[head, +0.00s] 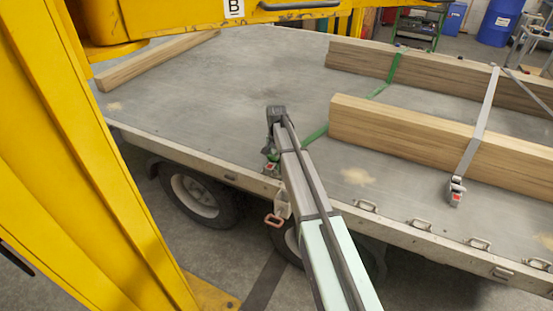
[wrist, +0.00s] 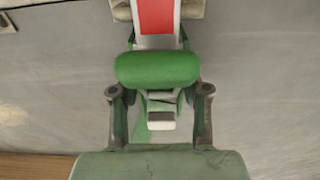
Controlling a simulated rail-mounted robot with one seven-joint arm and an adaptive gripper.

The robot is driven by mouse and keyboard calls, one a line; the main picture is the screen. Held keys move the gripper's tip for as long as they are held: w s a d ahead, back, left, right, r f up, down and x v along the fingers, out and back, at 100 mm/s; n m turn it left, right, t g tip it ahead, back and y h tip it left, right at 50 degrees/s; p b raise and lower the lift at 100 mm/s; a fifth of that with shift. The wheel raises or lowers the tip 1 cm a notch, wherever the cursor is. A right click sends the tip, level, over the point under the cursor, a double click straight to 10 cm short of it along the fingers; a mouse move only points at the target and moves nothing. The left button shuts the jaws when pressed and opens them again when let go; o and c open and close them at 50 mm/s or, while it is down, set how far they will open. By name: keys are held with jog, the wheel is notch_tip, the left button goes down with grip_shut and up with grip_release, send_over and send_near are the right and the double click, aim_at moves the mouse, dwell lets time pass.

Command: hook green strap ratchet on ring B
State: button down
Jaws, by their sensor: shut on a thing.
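My gripper (head: 272,154) hangs over the near edge of the trailer bed. In the wrist view, my gripper (wrist: 160,93) has its two fingers on either side of the green strap ratchet (wrist: 157,68), shut on it. The ratchet has a rolled green band and a red label, and its green part also shows in the head view (head: 271,158). The green strap (head: 379,88) runs over the wooden beams toward my gripper, partly hidden by my arm. A "B" sign (head: 234,8) is on the yellow frame. I cannot tell which edge ring is ring B.
Wooden beams (head: 430,140) lie on the trailer bed (head: 230,90) at right. A grey strap (head: 481,122) ends in a red-marked ratchet (head: 456,192). Metal rings (head: 365,205) line the near edge. A yellow post (head: 75,150) stands at left. The left bed is mostly clear.

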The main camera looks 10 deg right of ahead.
jog(key=shift+c, duration=2.3)
grip_release()
